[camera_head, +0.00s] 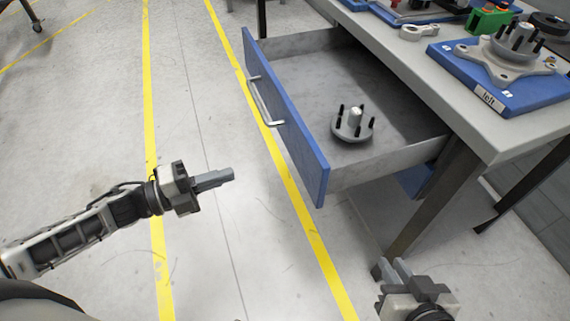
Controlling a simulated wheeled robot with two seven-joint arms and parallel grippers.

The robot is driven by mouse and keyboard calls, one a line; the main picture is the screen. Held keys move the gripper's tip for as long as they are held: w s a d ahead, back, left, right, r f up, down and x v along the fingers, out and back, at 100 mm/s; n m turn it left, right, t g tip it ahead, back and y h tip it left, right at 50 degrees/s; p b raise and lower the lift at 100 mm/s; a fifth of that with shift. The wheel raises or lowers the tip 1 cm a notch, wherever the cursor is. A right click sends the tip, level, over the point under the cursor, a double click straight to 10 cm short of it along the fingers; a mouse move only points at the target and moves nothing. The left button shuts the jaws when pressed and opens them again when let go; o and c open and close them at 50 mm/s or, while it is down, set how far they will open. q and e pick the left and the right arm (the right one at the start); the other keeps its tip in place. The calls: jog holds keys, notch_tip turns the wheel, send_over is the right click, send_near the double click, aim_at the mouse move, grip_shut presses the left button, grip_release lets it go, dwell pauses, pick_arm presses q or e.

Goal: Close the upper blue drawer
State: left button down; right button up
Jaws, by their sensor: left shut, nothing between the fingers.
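The upper blue drawer (299,128) is pulled out from under the workbench, with its blue front facing left. A silver bar handle (264,103) is on that front. A round metal hub with dark studs (353,124) lies inside the drawer near its front. My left gripper (230,174) is shut and empty, to the left of the drawer front and apart from it, pointing right. My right gripper (391,268) is at the bottom right, below the drawer and near the bench leg. Its fingertips look close together, but I cannot tell whether they touch.
The workbench top (480,126) carries a blue fixture plate labelled "left" (505,86) with a metal hub part, a wrench-like part (419,32) and a green block (489,20). A bench leg (436,200) stands right of the drawer.

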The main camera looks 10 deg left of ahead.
pick_arm(q)
jog(key=m, duration=0.1)
jog(key=p, duration=0.1)
send_near(298, 154)
jog(key=shift+g, duration=0.3)
jog(key=x, duration=0.7)
jog(key=shift+a+r, duration=0.1)
jog(key=shift+r, duration=0.05)
